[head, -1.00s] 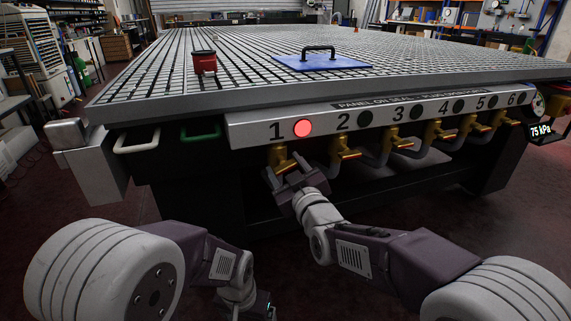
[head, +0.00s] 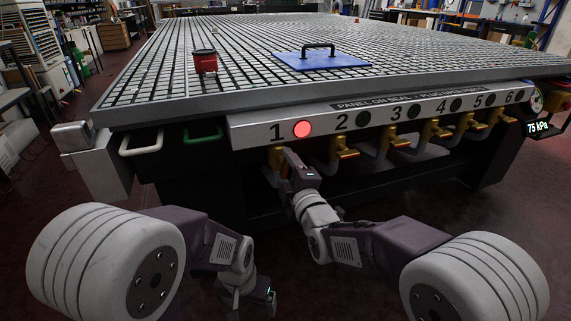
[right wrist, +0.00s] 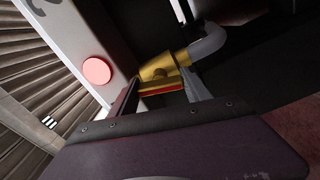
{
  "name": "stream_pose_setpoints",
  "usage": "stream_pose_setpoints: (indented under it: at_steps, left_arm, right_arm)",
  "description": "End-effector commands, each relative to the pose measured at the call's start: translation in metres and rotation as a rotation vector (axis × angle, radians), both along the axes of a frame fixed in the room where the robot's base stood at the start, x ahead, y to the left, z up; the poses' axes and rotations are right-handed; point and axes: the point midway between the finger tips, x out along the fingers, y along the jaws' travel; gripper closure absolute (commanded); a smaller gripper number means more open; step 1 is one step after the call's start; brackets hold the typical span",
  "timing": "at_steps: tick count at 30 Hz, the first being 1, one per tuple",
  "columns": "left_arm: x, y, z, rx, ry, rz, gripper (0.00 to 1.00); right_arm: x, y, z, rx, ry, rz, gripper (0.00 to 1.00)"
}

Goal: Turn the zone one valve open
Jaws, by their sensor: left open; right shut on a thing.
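The zone one valve (head: 276,157) is a yellow brass valve under the number 1 on the panel, below a lit red lamp (head: 302,129). My right gripper (head: 288,157) is at this valve and partly covers it. In the right wrist view, the brass valve body (right wrist: 160,67) joins a grey pipe, and its red-edged handle (right wrist: 162,91) lies between the two fingers of my right gripper (right wrist: 160,92), shut on it. My left gripper (head: 256,302) is open, low in front of the table, away from the valves.
Several more yellow valves, such as valve two (head: 342,153), line up to the right under dark lamps. A gauge display (head: 538,127) reads 75 kPa.

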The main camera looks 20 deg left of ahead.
Motion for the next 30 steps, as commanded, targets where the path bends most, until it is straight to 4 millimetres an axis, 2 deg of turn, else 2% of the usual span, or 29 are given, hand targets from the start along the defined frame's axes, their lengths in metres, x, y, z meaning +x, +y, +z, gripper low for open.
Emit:
stream_pose_setpoints:
  at_steps: [12,30]
  left_arm:
    - [0.0000,0.0000,0.0093,0.000,0.000,0.000,0.11]
    - [0.0000,0.0000,0.0104,0.000,0.000,0.000,0.11]
  right_arm:
    - [-0.0002,0.0000,-0.0012,-0.188,-0.122,0.001,0.84]
    - [-0.0002,0.0000,-0.0017,-0.232,-0.152,0.001,0.84]
